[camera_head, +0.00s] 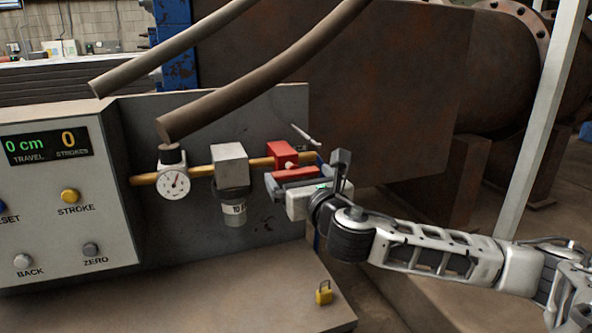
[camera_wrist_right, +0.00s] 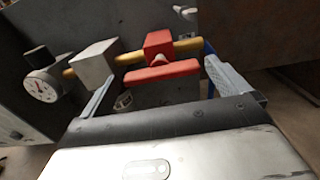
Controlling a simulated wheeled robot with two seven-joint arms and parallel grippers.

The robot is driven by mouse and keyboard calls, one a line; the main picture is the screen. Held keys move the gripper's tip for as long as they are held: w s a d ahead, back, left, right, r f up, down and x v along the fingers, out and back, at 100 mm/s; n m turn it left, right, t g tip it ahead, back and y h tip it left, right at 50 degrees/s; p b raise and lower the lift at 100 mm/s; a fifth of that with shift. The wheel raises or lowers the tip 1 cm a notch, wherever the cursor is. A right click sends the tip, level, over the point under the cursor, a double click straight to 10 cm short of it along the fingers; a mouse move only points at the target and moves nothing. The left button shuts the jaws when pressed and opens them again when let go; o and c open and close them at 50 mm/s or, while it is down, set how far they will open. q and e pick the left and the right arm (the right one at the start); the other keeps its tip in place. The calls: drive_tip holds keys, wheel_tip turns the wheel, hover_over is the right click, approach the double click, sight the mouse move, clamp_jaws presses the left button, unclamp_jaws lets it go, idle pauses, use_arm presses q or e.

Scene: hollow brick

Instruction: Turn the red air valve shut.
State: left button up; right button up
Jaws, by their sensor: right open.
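The red air valve has a red block body (camera_head: 281,151) on the yellow pipe, at the right of the panel in the head view. Its red bar handle (camera_head: 294,174) sits in front of the body and runs roughly along the pipe. The handle also shows in the right wrist view (camera_wrist_right: 160,74). My right gripper (camera_head: 298,178) is open, with its fingers pointing toward the valve. In the right wrist view, one finger is left of the handle and the other right of it, both seemingly apart from it. My left gripper is out of view.
A pressure gauge (camera_head: 173,183) and a grey filter block (camera_head: 230,160) with a dark bowl stand left of the valve on the yellow pipe (camera_head: 200,171). A yellow padlock (camera_head: 323,293) lies on the shelf below. Thick hoses (camera_head: 260,80) hang above. A control box (camera_head: 62,190) stands at left.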

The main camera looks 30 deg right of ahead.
sight(298, 174)
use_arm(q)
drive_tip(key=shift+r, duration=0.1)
use_arm(e)
drive_tip(key=shift+x, duration=1.55)
drive_tip(key=shift+c, duration=0.3)
drive_tip(key=c, duration=0.6)
drive_tip(key=shift+a, duration=0.1)
drive_tip(key=shift+c, duration=0.2)
